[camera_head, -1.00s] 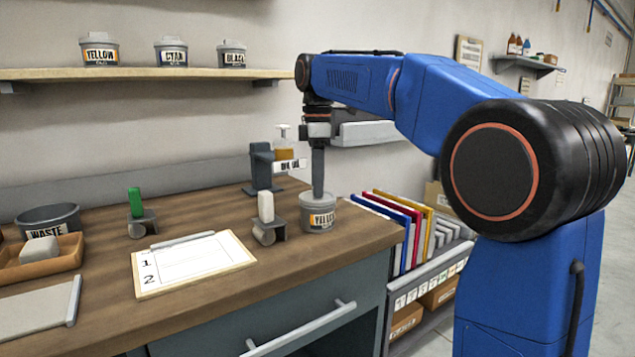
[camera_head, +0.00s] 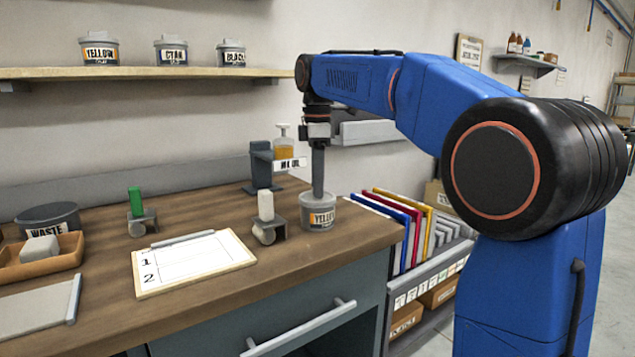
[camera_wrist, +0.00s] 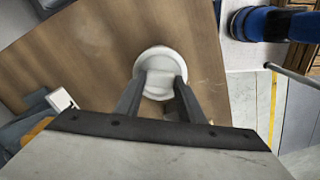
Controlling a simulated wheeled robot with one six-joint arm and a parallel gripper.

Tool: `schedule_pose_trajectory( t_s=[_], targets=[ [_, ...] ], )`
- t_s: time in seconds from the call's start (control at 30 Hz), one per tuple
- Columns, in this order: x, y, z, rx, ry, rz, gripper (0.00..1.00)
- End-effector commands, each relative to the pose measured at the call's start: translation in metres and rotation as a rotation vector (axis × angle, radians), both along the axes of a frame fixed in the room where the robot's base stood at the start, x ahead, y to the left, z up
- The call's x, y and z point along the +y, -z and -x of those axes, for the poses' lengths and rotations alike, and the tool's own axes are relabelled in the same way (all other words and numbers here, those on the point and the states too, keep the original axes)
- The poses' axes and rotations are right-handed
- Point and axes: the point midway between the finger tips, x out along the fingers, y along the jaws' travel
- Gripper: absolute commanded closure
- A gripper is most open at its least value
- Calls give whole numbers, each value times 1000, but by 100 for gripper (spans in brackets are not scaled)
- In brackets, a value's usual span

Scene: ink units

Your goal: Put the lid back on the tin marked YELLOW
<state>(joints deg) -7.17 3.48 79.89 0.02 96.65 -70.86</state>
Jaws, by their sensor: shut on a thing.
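The grey tin marked YELLOW (camera_head: 318,219) stands upright near the right end of the bench. My gripper (camera_head: 318,193) points straight down at its top. In the wrist view my gripper (camera_wrist: 160,88) has its fingers on either side of a pale round lid (camera_wrist: 160,54), shut on it. The lid appears to sit on or just over the tin's mouth; I cannot tell whether it is fully seated. The fingers hide part of the lid.
Another tin marked YELLOW (camera_head: 100,49) stands on the wall shelf beside CYAN (camera_head: 172,50) and BLACK (camera_head: 231,53) tins. A white-handled tool (camera_head: 266,207) and a bottle (camera_head: 284,147) are close left of the bench tin. A clipboard (camera_head: 195,265) lies in front.

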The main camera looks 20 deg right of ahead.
Motion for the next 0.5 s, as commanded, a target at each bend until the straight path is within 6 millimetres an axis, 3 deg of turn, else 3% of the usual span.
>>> schedule_pose_trajectory(
  t_s=[0.27,0.3,0.37,0.5],
  targets=[
    [0,0,0,0,0,0,87],
    [0,0,0,0,0,0,58],
    [0,0,0,0,0,0,43],
    [0,0,0,0,0,0,43]
  ],
)
